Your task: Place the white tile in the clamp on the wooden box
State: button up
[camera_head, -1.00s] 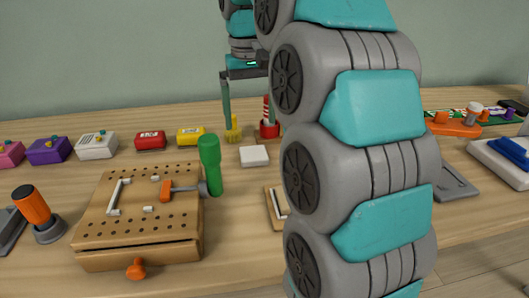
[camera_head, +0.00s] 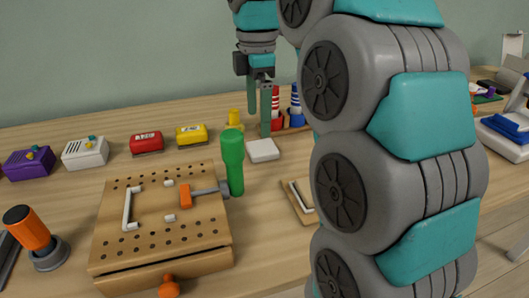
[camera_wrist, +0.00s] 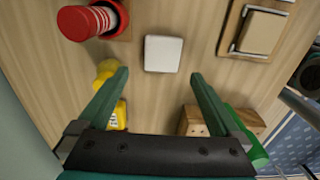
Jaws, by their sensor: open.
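The white tile (camera_head: 263,150) lies flat on the table, behind and right of the wooden box (camera_head: 165,258). The wrist view shows the tile (camera_wrist: 163,53) just beyond the fingertips, centred between their lines. My gripper (camera_head: 260,125) is open and empty, pointing down above and near the tile; its two spread fingers also show in the wrist view (camera_wrist: 160,77). On the box top, the clamp has an orange jaw (camera_head: 184,195) on a grey rod with a green handle (camera_head: 232,162) at the right. A white angled bracket (camera_head: 129,208) stands at the left, with small white blocks between.
A red spool (camera_wrist: 92,22) and a yellow object (camera_wrist: 107,80) stand close to the tile and fingers. A wooden frame (camera_head: 300,202) lies right of the box. Red (camera_head: 146,143) and yellow (camera_head: 192,135) boxes stand behind. An orange-handled tool (camera_head: 30,230) is at left.

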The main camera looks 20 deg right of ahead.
aim_at(262, 147)
jog(key=shift+f+b, duration=0.55)
jog(key=shift+f, duration=0.35)
jog(key=shift+s+d+f+b, duration=0.1)
jog(key=shift+f+b, duration=0.1)
jog(key=shift+f, duration=0.25)
jog(key=shift+s+d+f+b, duration=0.1)
jog(key=shift+f+b, duration=0.1)
jog(key=shift+f, duration=0.25)
notch_tip(262, 147, down, 2)
jog(key=shift+s+d+f, duration=0.1)
jog(key=shift+d+f, duration=0.05)
jog(key=shift+f, duration=0.45)
jog(key=c, duration=1.4)
jog(key=shift+r, duration=0.15)
